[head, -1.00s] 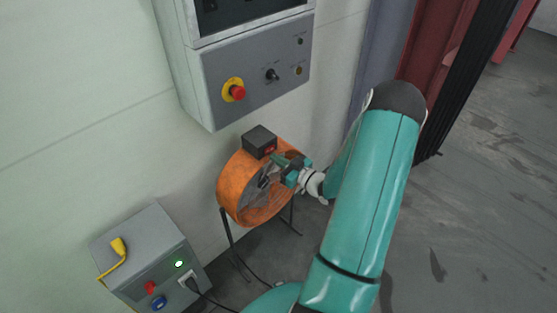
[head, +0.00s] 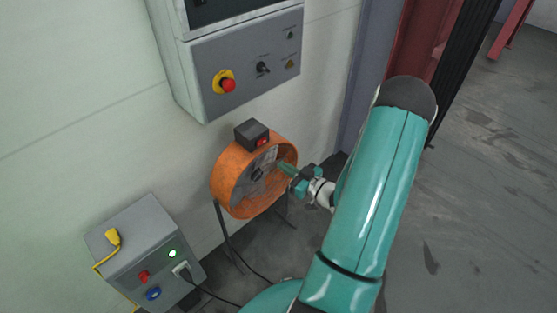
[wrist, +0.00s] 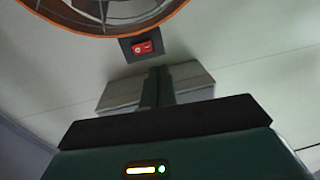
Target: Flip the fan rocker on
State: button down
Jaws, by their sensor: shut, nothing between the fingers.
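The orange drum fan (head: 228,180) stands on thin dark legs by the wall. A dark switch box (head: 250,131) sits on top, with the red fan rocker (head: 262,142) on its front. The rocker (wrist: 142,47) shows at the fan rim in the wrist view, with white marks; I cannot tell which side is pressed. My gripper (head: 282,167) is below and right of the rocker in the head view, in front of the fan. In the wrist view the shut fingers (wrist: 157,82) point toward the rocker, with a visible gap between them. They hold nothing.
A grey wall panel (head: 245,75) with a red emergency button and small knobs hangs above the fan. A grey power box (head: 145,235) with a green light, buttons and a plugged black cable stands lower left. Open floor lies to the right.

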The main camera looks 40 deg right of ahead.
jog(key=shift+s+a, duration=0.1)
jog(key=shift+s, duration=1.3)
